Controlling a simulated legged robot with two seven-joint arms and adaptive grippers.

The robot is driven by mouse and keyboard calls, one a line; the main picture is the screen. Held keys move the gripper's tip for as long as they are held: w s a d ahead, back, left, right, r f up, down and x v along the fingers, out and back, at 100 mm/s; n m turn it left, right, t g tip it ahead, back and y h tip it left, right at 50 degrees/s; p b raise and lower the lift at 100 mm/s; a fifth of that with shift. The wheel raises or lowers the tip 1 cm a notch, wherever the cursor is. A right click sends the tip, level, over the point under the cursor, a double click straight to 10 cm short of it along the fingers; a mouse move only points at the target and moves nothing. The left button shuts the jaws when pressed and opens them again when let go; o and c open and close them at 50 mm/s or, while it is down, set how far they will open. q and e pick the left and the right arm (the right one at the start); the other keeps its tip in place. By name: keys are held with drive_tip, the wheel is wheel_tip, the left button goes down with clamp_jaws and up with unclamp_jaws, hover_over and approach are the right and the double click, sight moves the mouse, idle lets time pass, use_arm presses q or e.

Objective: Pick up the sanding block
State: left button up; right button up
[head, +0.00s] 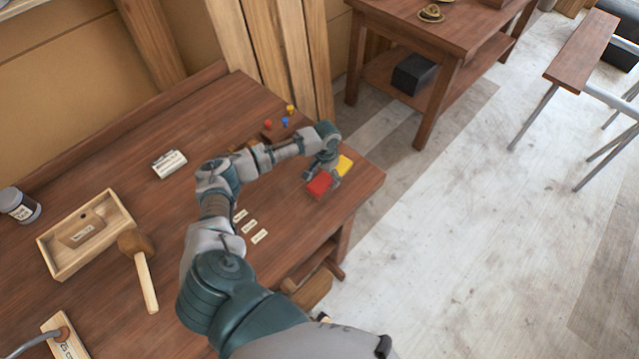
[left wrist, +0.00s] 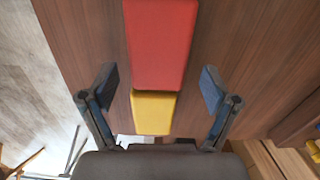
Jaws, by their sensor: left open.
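A red block (head: 319,184) and a yellow block (head: 345,165) lie end to end near the right corner of the bench. In the left wrist view the red part (left wrist: 160,45) is larger and meets the yellow part (left wrist: 153,113); I cannot tell whether they are joined as one sanding block. My left gripper (head: 327,168) is above them, open and empty. Its fingers (left wrist: 157,88) stand apart on either side of the yellow part and the near end of the red. My right gripper is not in view.
The wooden bench (head: 120,170) holds an open tray (head: 52,265) with a labelled block inside, a mallet (head: 140,262), a jar (head: 18,205), white labels (head: 250,225) and small coloured pegs (head: 285,120). The bench's right edge is close to the blocks. A second table (head: 450,30) stands behind.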

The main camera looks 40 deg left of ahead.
use_arm(q)
drive_tip(key=shift+d+f, duration=0.45)
drive_tip(key=shift+f, duration=0.05)
drive_tip(key=shift+a+f, duration=0.1)
drive_tip(key=shift+a, duration=0.25)
drive_tip(key=c, duration=0.8)
drive_tip(key=shift+a, duration=0.2)
drive_tip(key=c, duration=0.3)
drive_tip(key=shift+a+f, duration=0.1)
clamp_jaws()
drive_tip(key=shift+d, duration=0.2)
drive_tip(key=shift+d+r, duration=0.15)
drive_tip(key=shift+r, duration=0.3)
drive_tip(key=r, duration=0.3)
drive_tip(key=shift+s+d, duration=0.1)
drive_tip(key=shift+d, duration=0.1)
drive_tip(key=s+d+r+b, duration=0.1)
drive_tip(key=s+d, duration=0.8)
drive_tip(key=d, duration=0.3)
drive_tip(key=shift+d+r, duration=0.2)
drive_tip(key=shift+d, duration=0.15)
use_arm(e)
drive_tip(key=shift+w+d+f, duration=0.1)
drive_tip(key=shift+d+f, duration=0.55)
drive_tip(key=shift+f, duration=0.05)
